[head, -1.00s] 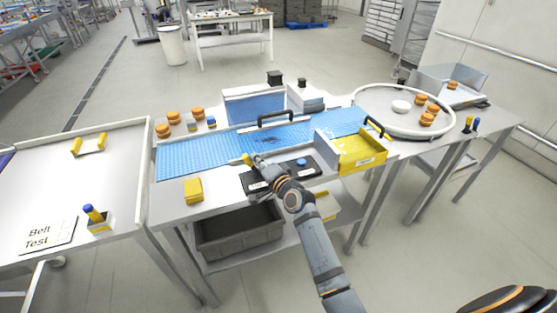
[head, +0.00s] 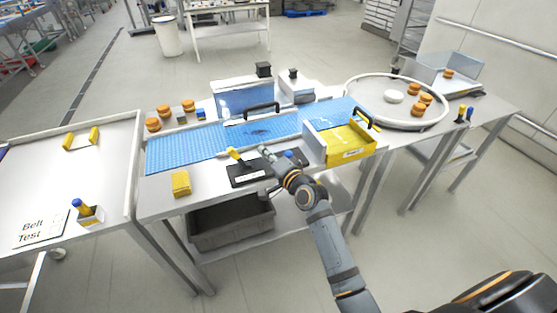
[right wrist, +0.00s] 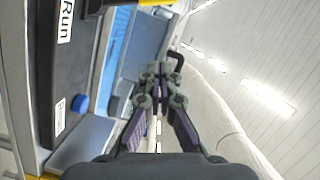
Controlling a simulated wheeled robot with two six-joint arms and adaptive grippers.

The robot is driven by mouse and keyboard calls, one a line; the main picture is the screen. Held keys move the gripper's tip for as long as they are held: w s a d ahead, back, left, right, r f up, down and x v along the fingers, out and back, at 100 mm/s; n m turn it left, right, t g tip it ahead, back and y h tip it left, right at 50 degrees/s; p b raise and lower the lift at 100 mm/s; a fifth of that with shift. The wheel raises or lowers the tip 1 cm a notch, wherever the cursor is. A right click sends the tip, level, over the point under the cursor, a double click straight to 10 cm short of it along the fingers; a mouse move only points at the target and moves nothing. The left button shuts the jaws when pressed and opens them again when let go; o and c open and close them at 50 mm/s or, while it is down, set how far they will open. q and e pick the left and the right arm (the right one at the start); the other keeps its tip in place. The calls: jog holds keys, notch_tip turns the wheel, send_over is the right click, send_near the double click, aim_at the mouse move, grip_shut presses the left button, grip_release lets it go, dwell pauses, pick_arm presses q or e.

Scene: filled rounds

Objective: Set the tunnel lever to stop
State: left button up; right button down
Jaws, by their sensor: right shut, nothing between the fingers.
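The tunnel lever has a yellow handle (head: 235,154) and rises from a black control box (head: 245,178) at the front of the belt table. In the head view the handle leans up and to the left; its label is too small to read. The right wrist view shows a black box (right wrist: 75,60) with a "Run" label (right wrist: 66,20) and a second, unreadable label. My right gripper (head: 265,152) is shut and empty, right of the handle and apart from it. Its closed fingers also show in the right wrist view (right wrist: 158,72). My left gripper is not in view.
A blue button (head: 288,155) sits right of the lever. The blue belt (head: 185,150) and its tunnel (head: 243,100) lie behind. A yellow tray (head: 347,147) stands right, a yellow block (head: 181,184) left. A grey crate (head: 232,221) is on the shelf below.

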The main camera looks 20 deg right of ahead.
jog(key=shift+s, duration=2.3)
jog(key=s+d+f+n+g+h, duration=0.15)
jog(key=s+f, duration=0.25)
jog(key=f, duration=0.8)
jog(key=s+d+f+n+g+h, duration=0.1)
jog(key=s+d+f+g, duration=0.15)
jog(key=f, duration=0.95)
jog(key=s+d+f+n+g+h, duration=0.1)
jog(key=s+d+f+n+g, duration=0.2)
jog(key=f, duration=0.9)
jog(key=s+d+f+n+g, duration=0.2)
jog(key=s+f+g, duration=0.3)
jog(key=s+f, duration=1.1)
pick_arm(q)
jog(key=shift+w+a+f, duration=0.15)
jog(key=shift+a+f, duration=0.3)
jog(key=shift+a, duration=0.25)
pick_arm(e)
jog(key=s+d+f+n+g+h, duration=0.1)
jog(key=s+f+n, duration=0.1)
jog(key=s, duration=0.9)
jog(key=s+d+f+n+g, duration=0.1)
jog(key=s+f+n+g, duration=0.1)
jog(key=s, duration=0.9)
jog(key=shift+f+h, duration=0.35)
jog(key=shift+f, duration=0.35)
